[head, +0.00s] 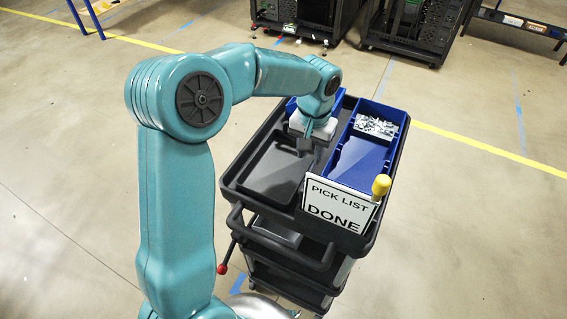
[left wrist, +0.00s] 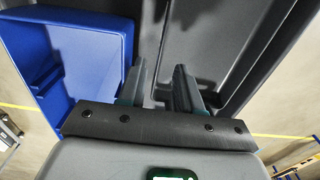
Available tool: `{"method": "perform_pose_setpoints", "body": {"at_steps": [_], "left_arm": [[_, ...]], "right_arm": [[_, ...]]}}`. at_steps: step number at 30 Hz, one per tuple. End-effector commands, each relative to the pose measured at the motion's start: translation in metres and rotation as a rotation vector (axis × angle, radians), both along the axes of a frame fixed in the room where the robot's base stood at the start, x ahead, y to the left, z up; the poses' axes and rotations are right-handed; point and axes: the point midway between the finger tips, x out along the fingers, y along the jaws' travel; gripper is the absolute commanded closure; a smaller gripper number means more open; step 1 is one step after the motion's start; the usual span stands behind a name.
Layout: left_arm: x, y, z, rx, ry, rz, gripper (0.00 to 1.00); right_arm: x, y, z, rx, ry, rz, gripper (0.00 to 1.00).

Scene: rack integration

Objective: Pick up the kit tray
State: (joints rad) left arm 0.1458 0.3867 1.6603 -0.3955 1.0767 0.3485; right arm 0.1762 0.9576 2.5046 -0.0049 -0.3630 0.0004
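A black cart (head: 228,187) carries a blue tray (head: 365,150) on the right of its top, with small shiny parts at its far end. Part of another blue container (head: 291,104) shows behind my left arm. A dark grey shallow tray or recess (head: 272,168) lies on the left of the top. No label tells which is the kit tray. My left gripper (head: 308,147) points down over the middle of the cart top. In the left wrist view its fingers (left wrist: 162,90) are apart with nothing gripped, over dark grey surfaces, beside a blue container (left wrist: 90,45). My right gripper is out of view.
A white sign (head: 340,203) reading "PICK LIST DONE" stands at the cart's near end, beside a yellow knob (head: 381,185). Black racks (head: 415,28) stand at the back. The floor around the cart is clear, with yellow and blue tape.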

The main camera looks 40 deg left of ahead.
Motion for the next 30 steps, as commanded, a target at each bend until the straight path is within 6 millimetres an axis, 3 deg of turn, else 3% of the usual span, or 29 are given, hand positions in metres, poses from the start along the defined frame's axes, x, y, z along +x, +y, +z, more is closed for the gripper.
{"method": "perform_pose_setpoints", "body": {"at_steps": [8,15,24,25,28,30], "left_arm": [[0.001,-0.001,-0.026,-0.001,0.002,0.000,0.66],[0.000,0.000,-0.064,-0.001,0.003,0.000,0.66],[0.001,0.000,-0.072,0.000,-0.001,-0.001,0.66],[0.001,0.000,-0.071,0.000,-0.001,-0.001,0.69],[0.001,0.001,-0.071,0.000,-0.001,-0.001,1.00],[0.001,0.001,-0.071,0.000,-0.001,-0.001,1.00]], "right_arm": [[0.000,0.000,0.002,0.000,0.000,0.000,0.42],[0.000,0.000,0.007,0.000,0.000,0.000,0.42],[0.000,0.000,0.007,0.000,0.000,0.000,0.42],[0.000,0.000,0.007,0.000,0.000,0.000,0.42],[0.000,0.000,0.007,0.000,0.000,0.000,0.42],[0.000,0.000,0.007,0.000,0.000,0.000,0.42]]}}
